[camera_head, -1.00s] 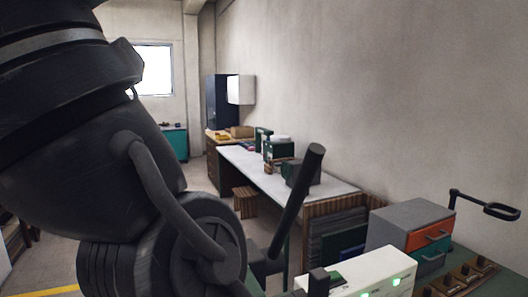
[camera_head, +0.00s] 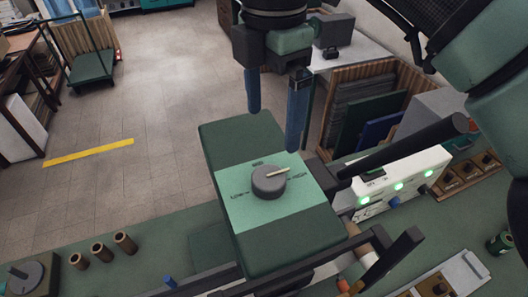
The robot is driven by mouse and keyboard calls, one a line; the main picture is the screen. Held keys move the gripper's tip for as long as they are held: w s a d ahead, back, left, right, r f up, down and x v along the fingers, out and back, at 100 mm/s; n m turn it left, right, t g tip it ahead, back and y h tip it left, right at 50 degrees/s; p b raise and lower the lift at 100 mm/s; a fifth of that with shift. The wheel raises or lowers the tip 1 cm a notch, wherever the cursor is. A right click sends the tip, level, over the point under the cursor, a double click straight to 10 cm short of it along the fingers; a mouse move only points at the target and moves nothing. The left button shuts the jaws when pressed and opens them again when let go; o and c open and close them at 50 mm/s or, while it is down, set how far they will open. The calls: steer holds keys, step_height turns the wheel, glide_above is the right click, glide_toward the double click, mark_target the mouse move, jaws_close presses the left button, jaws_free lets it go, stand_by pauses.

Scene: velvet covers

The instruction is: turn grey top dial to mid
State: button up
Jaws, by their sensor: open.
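The grey dial (camera_head: 268,183) sits on a light green panel (camera_head: 238,205) on top of a dark green box (camera_head: 290,243). Its cream pointer is aimed right and slightly up, toward the right-hand mark. Other small marks show at the panel's far middle and left; their lettering is too small to read. My gripper (camera_head: 275,130) hangs above and beyond the dial, with its two blue fingers apart and nothing between them. It looks clear of the dial, though the exact height is hard to tell. The dial's top is unobstructed.
A white box with green lights (camera_head: 400,177) stands right of the green box. Dark bars (camera_head: 385,262) cross near the front right. Several brown cylinders (camera_head: 100,250) and another dial (camera_head: 20,275) are at the lower left. Floor shows beyond the bench.

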mark_target(269, 177)
step_height(269, 177, down, 12)
steer(key=p, duration=0.5)
steer(key=shift+a+f, duration=0.1)
steer(key=shift+f, duration=0.1)
steer(key=c, duration=1.3)
steer(key=shift+f+n+b, duration=0.1)
steer(key=shift+n+b, duration=0.2)
